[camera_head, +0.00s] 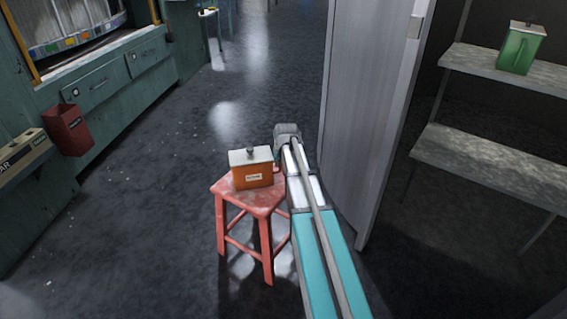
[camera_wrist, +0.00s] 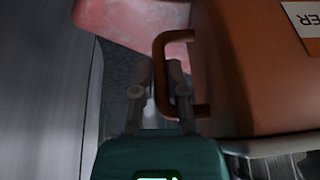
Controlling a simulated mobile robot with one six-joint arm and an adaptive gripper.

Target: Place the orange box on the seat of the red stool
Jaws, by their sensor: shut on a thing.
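The orange box (camera_head: 252,174) has a pale lid with a dark knob and a small label. In the head view it is upright over the seat of the red stool (camera_head: 264,204); it looks to be at seat level, but I cannot tell whether its base touches. In the wrist view, my gripper (camera_wrist: 160,72) is shut on the side handle (camera_wrist: 160,45) of the orange box (camera_wrist: 235,70). Part of the stool seat (camera_wrist: 125,18) shows beyond the handle. In the head view my arm hides the gripper and the box's right side.
A tall grey panel (camera_head: 362,100) stands close right of my arm. Shelves (camera_head: 480,165) at right hold a green canister (camera_head: 521,48). A green cabinet (camera_head: 110,85) with a red bin (camera_head: 68,129) lines the left. The floor between cabinet and stool is clear.

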